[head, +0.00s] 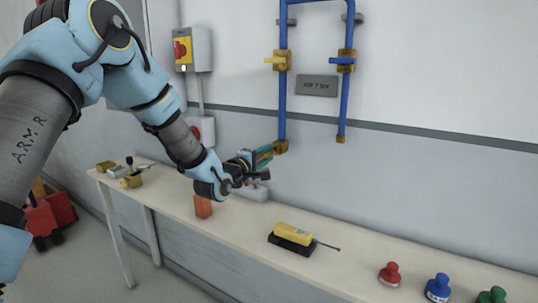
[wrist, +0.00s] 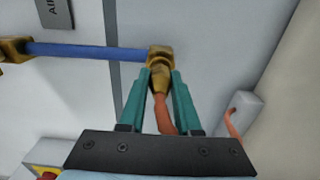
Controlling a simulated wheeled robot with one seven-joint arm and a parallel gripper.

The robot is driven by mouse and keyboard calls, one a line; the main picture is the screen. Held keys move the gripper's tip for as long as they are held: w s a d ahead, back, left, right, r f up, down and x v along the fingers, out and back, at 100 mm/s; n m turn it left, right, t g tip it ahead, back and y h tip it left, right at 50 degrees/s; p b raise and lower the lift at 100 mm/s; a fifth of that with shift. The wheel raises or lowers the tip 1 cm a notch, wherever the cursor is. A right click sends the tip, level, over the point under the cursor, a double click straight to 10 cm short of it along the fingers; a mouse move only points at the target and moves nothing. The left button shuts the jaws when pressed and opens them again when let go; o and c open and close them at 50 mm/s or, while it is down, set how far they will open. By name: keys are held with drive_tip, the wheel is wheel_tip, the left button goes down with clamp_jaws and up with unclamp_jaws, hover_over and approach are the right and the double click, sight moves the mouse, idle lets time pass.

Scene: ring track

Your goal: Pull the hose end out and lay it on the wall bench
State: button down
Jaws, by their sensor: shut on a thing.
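The hose end (wrist: 160,80) is a brass-coloured fitting with an orange hose (wrist: 164,115) running back from it. In the wrist view its tip meets the brass socket (wrist: 160,54) at the end of a blue pipe; how deep it sits is hidden. My gripper (wrist: 161,76) has its teal fingers on both sides of the hose end, shut on it. In the head view my gripper (head: 268,153) is just below the left blue pipe (head: 282,105), above the wall bench (head: 345,262). The hose is mostly hidden there by my gripper.
A grey block (head: 254,192), an orange block (head: 203,207) and a yellow-and-black device (head: 293,236) stand on the bench. Bare bench shows between the device and the red knob.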

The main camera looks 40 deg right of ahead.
sight(262, 156)
drive_tip(key=shift+b+v, duration=0.3)
drive_tip(key=shift+v, duration=2.3)
drive_tip(key=w+a+f+n+t+y, duration=0.3)
drive_tip(key=w+a+f+n+t, duration=0.15)
drive_tip(key=w+a, duration=0.7)
drive_tip(key=w+a+f+n+t+y, duration=0.3)
drive_tip(key=w+a+t, duration=0.2)
drive_tip(key=w+a, duration=0.65)
drive_tip(key=w+a+f+n+t+y, duration=0.1)
drive_tip(key=a+y, duration=0.4)
drive_tip(key=a, duration=1.2)
drive_tip(key=w+a+f+n+t+y, duration=0.1)
drive_tip(key=a+f+n+t+y, duration=0.2)
drive_tip(key=a, duration=1.5)
drive_tip(key=n+y, duration=0.3)
drive_tip(key=shift+w+a, duration=0.2)
drive_tip(key=shift+w, duration=0.1)
drive_tip(key=shift+n, duration=0.25)
